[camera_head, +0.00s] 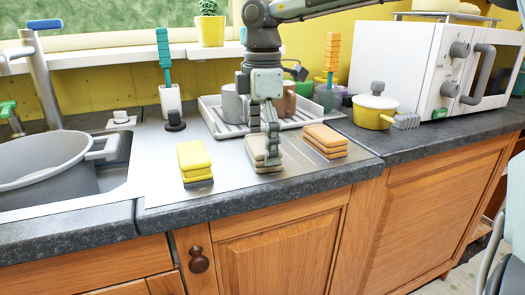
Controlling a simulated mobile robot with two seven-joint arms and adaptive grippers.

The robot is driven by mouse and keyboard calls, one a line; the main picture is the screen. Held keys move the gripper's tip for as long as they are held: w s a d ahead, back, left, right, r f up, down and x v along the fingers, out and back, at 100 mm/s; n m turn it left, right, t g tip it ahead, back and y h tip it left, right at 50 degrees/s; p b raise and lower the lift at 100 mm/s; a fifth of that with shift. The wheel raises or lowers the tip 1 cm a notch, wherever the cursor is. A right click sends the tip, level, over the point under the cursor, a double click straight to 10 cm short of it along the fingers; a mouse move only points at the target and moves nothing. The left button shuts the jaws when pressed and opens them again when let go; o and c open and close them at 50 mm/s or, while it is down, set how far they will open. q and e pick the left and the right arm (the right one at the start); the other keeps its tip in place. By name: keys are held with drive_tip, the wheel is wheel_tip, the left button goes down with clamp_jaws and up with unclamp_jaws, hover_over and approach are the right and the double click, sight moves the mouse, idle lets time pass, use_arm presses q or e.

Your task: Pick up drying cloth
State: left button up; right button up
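My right gripper (271,150) points straight down over the steel drainboard. Its fingers reach a folded beige cloth (258,158), which they partly cover. The fingers are seen nearly edge-on, so I cannot tell whether they are open or closed on it. The beige cloth lies flat on the drainboard, between a yellow block with a dark base (194,160) and a folded orange-tan stack (325,138). No label shows which of these is the drying cloth. My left gripper is not in view.
A white dish rack (212,122) with cups stands just behind the gripper. A brush in a white holder (170,100) is behind left, beside a dark stopper (175,122). The sink with a grey pot (50,165) is left. A yellow pot (374,110) and white microwave (415,65) are right.

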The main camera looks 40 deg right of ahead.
sight(263, 143)
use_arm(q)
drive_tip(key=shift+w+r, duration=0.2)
use_arm(e)
drive_tip(key=c, duration=0.5)
drive_tip(key=shift+r, duration=0.1)
drive_tip(key=shift+c, duration=0.2)
wheel_tip(263, 143, up, 9)
drive_tip(key=shift+r, duration=0.1)
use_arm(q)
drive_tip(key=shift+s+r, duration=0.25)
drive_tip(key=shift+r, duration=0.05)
use_arm(e)
drive_tip(key=shift+r, duration=0.35)
drive_tip(key=o, duration=0.4)
drive_tip(key=c, duration=0.4)
